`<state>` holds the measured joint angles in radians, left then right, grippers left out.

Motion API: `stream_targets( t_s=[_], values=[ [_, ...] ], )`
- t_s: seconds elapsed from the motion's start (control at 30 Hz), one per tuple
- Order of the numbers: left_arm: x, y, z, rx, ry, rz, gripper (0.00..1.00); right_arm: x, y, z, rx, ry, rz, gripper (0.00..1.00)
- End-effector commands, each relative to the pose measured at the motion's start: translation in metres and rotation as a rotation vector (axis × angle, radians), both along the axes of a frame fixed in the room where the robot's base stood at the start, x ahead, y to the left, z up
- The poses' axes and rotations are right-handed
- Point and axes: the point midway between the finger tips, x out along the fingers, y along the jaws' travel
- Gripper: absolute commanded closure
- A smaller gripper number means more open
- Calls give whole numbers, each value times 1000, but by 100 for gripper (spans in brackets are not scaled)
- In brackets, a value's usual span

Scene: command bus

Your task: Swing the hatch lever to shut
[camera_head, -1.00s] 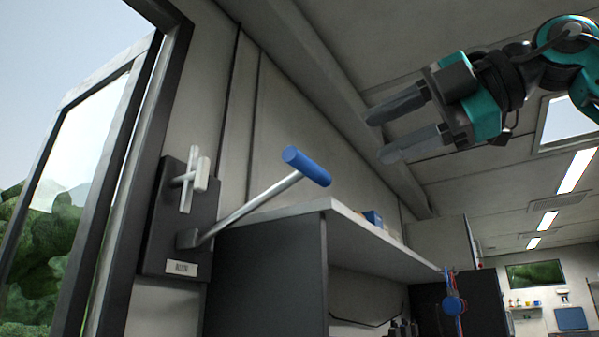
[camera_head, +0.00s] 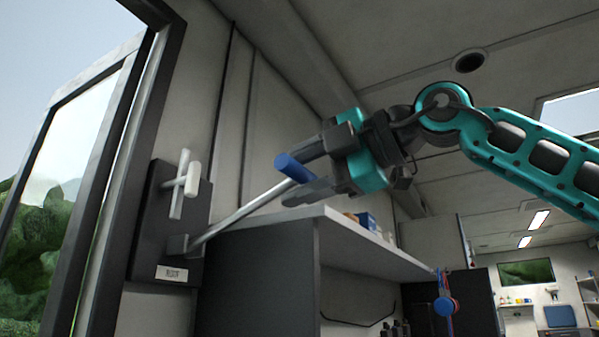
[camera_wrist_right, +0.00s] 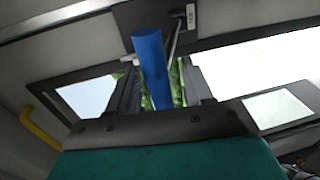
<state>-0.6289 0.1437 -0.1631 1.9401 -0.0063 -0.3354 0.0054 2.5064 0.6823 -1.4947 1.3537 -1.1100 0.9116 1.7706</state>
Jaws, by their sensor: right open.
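The hatch lever (camera_head: 238,215) is a grey rod with a blue grip (camera_head: 293,167), rising to the right from a dark plate (camera_head: 144,232) on the wall. The plate carries a small label and a white cross-shaped handle (camera_head: 180,184). My right gripper (camera_head: 284,178) is open, its two fingers pointing left, one above and one below the blue grip in the head view. In the right wrist view the blue grip (camera_wrist_right: 151,62) stands between the open fingers. Whether they touch it I cannot tell. My left gripper is not in view.
A window frame (camera_head: 85,180) stands left of the plate. A grey cabinet with a shelf top (camera_head: 345,240) lies below and right of the lever, with small boxes (camera_head: 367,221) on it. The ceiling is above my arm.

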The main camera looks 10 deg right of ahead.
Motion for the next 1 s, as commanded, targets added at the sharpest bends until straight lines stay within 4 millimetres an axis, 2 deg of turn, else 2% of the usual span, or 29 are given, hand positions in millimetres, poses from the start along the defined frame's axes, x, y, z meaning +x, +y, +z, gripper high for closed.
stream_targets(
  t_s=[0.1, 0.6, 1.0],
  values=[
    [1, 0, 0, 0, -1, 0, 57, 0, 0, 0, 0, 0, 0, 52],
    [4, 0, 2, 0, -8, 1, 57, 0, 0, -1, -2, 2, 0, 100],
    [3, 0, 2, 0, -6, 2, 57, 0, 0, -2, -4, 4, 1, 100]
  ],
)
